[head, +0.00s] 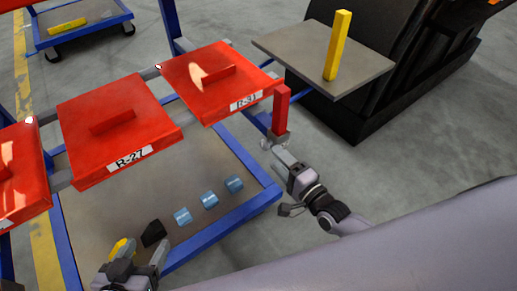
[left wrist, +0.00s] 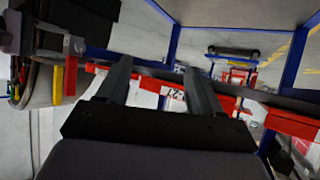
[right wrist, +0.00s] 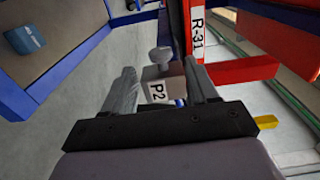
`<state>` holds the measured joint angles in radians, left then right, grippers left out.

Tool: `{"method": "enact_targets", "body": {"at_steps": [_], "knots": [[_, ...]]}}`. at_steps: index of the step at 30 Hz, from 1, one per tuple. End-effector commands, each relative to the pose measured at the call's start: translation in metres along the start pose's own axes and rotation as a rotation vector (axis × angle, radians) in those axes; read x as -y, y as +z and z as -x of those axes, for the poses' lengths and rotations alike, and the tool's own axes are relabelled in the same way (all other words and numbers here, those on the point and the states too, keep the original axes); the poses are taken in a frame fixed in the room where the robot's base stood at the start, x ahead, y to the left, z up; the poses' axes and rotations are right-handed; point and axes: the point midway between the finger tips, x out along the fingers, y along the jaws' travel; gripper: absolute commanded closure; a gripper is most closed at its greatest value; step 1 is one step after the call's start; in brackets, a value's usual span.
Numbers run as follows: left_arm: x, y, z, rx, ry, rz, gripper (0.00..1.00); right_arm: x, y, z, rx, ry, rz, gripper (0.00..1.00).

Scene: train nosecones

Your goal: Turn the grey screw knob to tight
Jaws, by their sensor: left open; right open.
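The grey screw knob (right wrist: 160,56) is round-headed and sticks out of a grey block (right wrist: 166,72) labelled P2 in the right wrist view. In the head view the knob (head: 266,143) is small, at the foot of a red upright post (head: 280,108). My right gripper (head: 279,155) is open, close to the block. In the right wrist view its fingers stand on either side of the block, with the knob just beyond the tips. I cannot tell whether they touch it. My left gripper (head: 143,252) is open and empty at the lower left, far from the knob.
Red panels labelled R-27 (head: 115,122) and R-31 (head: 213,80) lie on a blue frame (head: 258,196). A grey plate (head: 290,45) carries a yellow block (head: 338,45).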

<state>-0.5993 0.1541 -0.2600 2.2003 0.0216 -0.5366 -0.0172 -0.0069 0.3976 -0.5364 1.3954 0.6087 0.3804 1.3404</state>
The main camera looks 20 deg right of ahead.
Motion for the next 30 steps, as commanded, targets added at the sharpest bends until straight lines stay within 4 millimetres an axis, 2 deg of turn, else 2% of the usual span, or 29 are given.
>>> {"method": "enact_targets", "body": {"at_steps": [15, 27, 29, 30], "knots": [[-0.008, -0.005, -0.005, -0.035, 0.024, -0.008, 0.34, 0.0, 0.001, -0.063, 0.001, -0.001, 0.0, 0.42], [-0.01, -0.006, -0.005, -0.038, 0.029, -0.003, 0.34, 0.001, 0.001, -0.07, 0.001, 0.0, 0.0, 0.42], [-0.01, -0.006, -0.005, -0.038, 0.029, -0.003, 0.34, 0.001, 0.001, -0.07, 0.001, 0.0, 0.0, 0.61], [-0.01, -0.006, -0.005, -0.038, 0.029, -0.003, 0.34, 0.001, 0.001, -0.07, 0.001, 0.0, 0.0, 0.74]]}}
